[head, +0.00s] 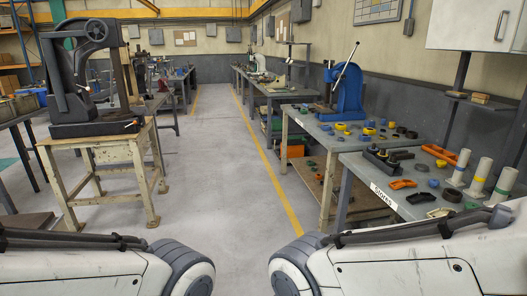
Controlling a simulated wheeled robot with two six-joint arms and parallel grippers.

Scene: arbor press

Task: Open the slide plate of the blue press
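The blue press (350,92) stands upright on a grey worktable (309,123) to the right of the aisle, some way ahead of me. Its bright lever slants up to the right above the blue frame. Its slide plate is too small to make out at this distance, so I cannot tell its position. Both my arms show at the bottom of the head view, but only as white links with grey joints. Neither gripper is in view, and both are far from the press in the picture.
A nearer grey bench at right, labelled "Gloves" (382,195), holds small parts and several white cylinders. Yellow and blue pieces lie before the press. A large black press (90,75) stands on a beige table at left. The grey floor (215,165) between is clear.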

